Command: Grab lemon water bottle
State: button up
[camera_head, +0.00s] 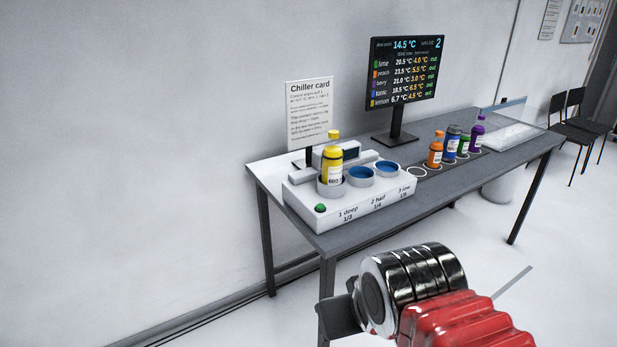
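The lemon water bottle, yellow with a white label (331,164), stands upright in the leftmost well of the white chiller unit (373,204) on the grey table. The well's rim surrounds its base. The well is marked "1 deep". My arm, red and black, reaches in from the lower right. A dark part of my gripper (339,314) shows at the arm's far end, in front of the table and apart from the bottle. The rest of the gripper is hidden behind my arm, so its fingers cannot be made out.
Two empty blue wells (361,173) sit right of the bottle. A green button (320,208) is on the chiller's front left. Orange (435,152), blue (451,143), green and purple bottles stand further right. A monitor (405,75) and a chiller card (309,112) stand behind. The table (420,215) has a front edge facing me.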

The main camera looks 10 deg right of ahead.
aim_at(333, 154)
jog(key=u, duration=0.55)
jog(key=k, duration=0.75)
jog(key=u, duration=0.7)
jog(key=i, duration=1.9)
jog(key=z, duration=0.75)
jog(key=i, duration=0.55)
jog(key=z, duration=0.8)
jog(key=i, duration=0.55)
jog(key=z, duration=0.4)
